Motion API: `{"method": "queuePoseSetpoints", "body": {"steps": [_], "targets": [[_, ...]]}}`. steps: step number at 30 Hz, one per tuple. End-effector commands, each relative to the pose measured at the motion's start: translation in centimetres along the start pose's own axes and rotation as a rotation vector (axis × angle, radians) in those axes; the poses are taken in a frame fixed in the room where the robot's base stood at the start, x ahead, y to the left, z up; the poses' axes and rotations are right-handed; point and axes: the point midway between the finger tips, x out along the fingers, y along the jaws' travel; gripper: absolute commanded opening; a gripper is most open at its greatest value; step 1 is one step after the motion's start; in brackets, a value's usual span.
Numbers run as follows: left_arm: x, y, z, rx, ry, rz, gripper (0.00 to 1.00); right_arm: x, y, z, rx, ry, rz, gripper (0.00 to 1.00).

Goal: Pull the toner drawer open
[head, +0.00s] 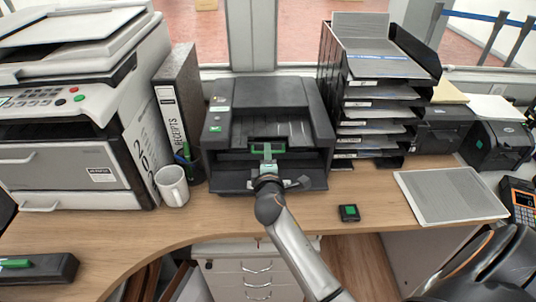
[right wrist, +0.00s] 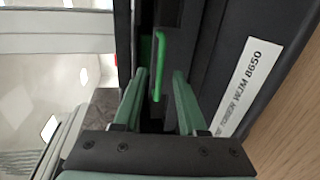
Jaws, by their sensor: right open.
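The black printer (head: 265,95) stands on the counter in the middle of the head view, with an open recess in its front. A green handle bar (head: 293,149) runs across this recess; whether the toner drawer is shut or partly out I cannot tell. My right gripper (head: 266,152) is at the recess, open. In the right wrist view the green handle (right wrist: 159,66) shows between and just beyond the two fingertips, with a gap on both sides. A white label (right wrist: 240,85) reading "WJM 8650" is on the dark face beside it. My left gripper is not in view.
A white mug (head: 172,186), a pen cup (head: 190,170) and a binder (head: 178,100) stand close left of the printer. A black paper-tray stack (head: 375,95) is close on its right. A small black-green box (head: 349,213) lies on the counter in front.

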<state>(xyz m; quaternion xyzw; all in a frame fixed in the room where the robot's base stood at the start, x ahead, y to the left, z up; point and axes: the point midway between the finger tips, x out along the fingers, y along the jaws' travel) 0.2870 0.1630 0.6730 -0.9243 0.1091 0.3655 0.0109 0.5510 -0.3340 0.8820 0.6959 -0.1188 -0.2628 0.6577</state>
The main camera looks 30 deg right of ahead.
Motion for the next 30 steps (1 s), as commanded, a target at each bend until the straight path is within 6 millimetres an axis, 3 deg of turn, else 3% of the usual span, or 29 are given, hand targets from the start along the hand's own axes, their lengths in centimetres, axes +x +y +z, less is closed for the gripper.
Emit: {"method": "queuePoseSetpoints", "body": {"steps": [8,18,30], "targets": [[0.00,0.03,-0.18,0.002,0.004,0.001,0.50,-0.02,0.00,-0.01,0.000,0.000,0.000,0.39],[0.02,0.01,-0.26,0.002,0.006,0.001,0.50,-0.01,0.00,0.00,0.000,0.000,0.000,0.01],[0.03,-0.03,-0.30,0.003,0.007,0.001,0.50,0.00,-0.01,0.00,0.000,0.000,0.000,0.00]]}}
